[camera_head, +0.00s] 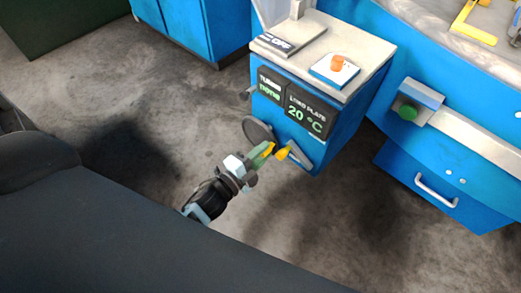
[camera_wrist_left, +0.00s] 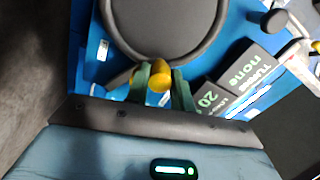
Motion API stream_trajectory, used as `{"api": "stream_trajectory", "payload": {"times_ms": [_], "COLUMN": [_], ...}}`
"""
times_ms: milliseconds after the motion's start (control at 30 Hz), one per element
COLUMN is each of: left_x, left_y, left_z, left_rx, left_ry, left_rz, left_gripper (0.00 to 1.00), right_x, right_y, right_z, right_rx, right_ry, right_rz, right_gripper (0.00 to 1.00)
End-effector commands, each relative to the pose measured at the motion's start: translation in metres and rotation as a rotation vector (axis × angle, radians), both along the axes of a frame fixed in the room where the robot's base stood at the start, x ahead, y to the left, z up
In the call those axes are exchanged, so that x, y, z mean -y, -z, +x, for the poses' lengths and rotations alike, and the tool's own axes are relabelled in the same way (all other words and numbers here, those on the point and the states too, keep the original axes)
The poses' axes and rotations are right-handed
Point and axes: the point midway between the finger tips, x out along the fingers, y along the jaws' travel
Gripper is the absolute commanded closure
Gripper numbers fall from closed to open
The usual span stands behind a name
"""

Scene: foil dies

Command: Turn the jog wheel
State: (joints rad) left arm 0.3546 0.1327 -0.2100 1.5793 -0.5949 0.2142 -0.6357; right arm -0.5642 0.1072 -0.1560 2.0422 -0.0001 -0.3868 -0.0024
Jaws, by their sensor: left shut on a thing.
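The jog wheel is a dark grey round disc (camera_head: 258,132) on the front of a blue machine. It fills the top middle of the left wrist view (camera_wrist_left: 165,28), its rim close to my fingers. A small yellow knob (camera_wrist_left: 160,76) sits at the wheel's edge. My left gripper (camera_head: 268,153) reaches in from the lower left, in front of the machine. Its green fingers are shut on the yellow knob, one finger on each side. Fingers and knob partly hide the wheel's lower right in the head view. My right gripper is not in view.
The blue machine (camera_head: 345,120) has dark display panels reading "none" and "20 °C", and an orange knob (camera_head: 338,63) on top. A blue bench with a drawer (camera_head: 440,190) and a green button (camera_head: 407,112) stands at the right. The grey floor (camera_head: 150,90) at left is open.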

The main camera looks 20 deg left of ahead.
Motion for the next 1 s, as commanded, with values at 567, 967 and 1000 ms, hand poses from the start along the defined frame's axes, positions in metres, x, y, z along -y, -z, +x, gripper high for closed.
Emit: {"api": "stream_trajectory", "payload": {"times_ms": [567, 967, 1000], "left_x": [0.0026, 0.0025, 0.0025], "left_y": [0.0101, 0.0099, 0.0098], "left_z": [-0.0016, -0.0014, -0.0014], "left_rx": [0.049, 0.049, 0.049], "left_ry": [-0.001, -0.001, -0.001], "left_rz": [0.142, 0.141, 0.141], "left_gripper": [1.00, 0.64, 0.58], "right_x": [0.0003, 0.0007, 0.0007], "right_y": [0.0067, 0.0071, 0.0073], "right_z": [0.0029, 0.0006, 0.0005], "right_rx": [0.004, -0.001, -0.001], "right_ry": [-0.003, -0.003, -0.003], "right_rz": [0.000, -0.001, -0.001], "right_gripper": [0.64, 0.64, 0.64]}}
